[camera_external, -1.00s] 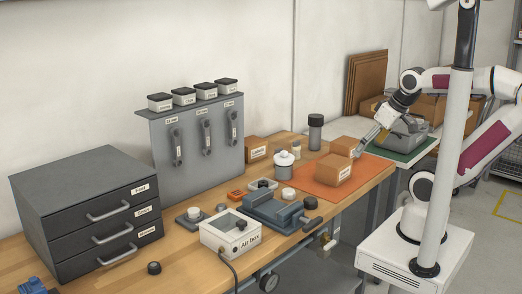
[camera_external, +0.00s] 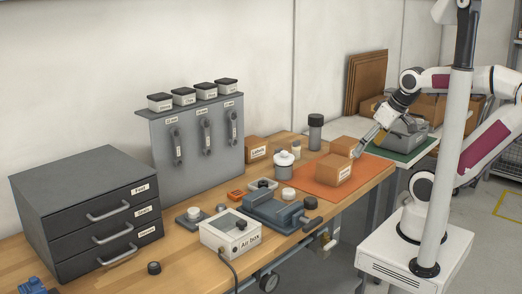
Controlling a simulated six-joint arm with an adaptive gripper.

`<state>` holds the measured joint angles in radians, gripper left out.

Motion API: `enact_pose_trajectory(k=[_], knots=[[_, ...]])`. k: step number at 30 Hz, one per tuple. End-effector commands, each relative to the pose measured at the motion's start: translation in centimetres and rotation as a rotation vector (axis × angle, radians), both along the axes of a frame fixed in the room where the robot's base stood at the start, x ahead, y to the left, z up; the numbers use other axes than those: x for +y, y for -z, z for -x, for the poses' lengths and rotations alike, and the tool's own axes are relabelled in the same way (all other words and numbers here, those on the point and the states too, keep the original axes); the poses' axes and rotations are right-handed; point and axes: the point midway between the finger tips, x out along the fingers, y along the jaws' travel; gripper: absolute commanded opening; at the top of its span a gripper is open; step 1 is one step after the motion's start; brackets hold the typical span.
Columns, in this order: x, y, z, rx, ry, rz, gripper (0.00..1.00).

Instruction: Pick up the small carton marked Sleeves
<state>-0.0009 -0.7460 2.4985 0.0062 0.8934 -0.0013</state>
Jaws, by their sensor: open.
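Several small brown cartons stand on the wooden bench. One carton (camera_external: 332,172) with a white label sits on the orange mat (camera_external: 310,187). A second carton (camera_external: 343,146) stands just behind it, close to my gripper, with no readable label. A third carton (camera_external: 252,144) with a white label stands further left by the grey panel. The print is too small for me to tell which carton is marked Sleeves. My gripper (camera_external: 359,150) is open, pointing down and left beside the second carton. I cannot tell whether it touches that carton.
A blue-grey vise (camera_external: 275,211) and a white air box (camera_external: 231,233) are nearer the front. A grey machine (camera_external: 408,134) on a green mat (camera_external: 402,154) lies behind my gripper.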

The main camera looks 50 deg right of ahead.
Motion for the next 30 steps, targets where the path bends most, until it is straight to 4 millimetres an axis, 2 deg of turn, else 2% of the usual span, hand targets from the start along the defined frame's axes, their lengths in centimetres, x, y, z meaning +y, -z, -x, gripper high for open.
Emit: enact_pose_trajectory(k=[4, 8, 19, 24, 30], knots=[[0.8, -0.4, -1.3, -0.022, -0.006, -0.028, 0.9], [2.2, -1.0, -3.7, -0.063, -0.011, -0.082, 0.9], [6.6, -4.1, -13.7, -0.248, 0.042, -0.284, 0.9], [7.5, -5.3, -18.4, -0.331, 0.106, -0.358, 0.9], [7.5, -6.1, -23.5, -0.421, 0.208, -0.421, 0.9]])
